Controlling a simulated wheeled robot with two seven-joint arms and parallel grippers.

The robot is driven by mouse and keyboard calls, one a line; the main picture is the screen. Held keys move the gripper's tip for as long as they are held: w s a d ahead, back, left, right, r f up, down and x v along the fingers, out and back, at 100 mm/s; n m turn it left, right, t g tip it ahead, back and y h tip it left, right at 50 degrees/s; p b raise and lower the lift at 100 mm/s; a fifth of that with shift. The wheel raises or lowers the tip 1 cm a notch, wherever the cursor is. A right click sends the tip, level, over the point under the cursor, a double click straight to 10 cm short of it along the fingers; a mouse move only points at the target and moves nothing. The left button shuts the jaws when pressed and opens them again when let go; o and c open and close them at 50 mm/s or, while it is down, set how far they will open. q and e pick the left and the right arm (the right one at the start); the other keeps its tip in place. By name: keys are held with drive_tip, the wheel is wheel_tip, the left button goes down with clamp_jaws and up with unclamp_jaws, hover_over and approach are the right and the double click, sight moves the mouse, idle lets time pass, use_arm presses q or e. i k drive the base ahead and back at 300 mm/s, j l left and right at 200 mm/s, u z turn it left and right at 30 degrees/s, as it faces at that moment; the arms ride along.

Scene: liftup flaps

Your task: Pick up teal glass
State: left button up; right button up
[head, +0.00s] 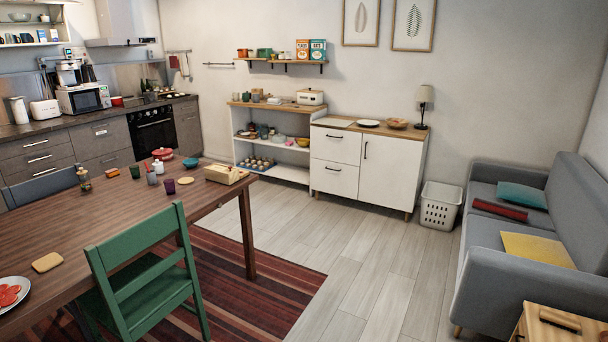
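Neither of my grippers is in view.
A purple cup (169,186), teal bowl (190,163), red pot (163,154) and cream box (225,174) stand on the table. A green chair (145,265) is at its near side. The floor (350,255) before the white cabinet (367,168) is clear.

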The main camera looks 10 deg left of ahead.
sight(134, 170)
drive_tip(key=i, duration=2.6)
drive_tip(key=i+u, duration=0.15)
drive_tip(key=i, duration=0.3)
drive_tip(key=i+l+u, duration=0.15)
drive_tip(key=i, duration=0.25)
drive_tip(key=i+l+u, duration=0.15)
drive_tip(key=i, duration=0.3)
drive_tip(key=i+l+u, duration=0.15)
drive_tip(key=i, duration=0.25)
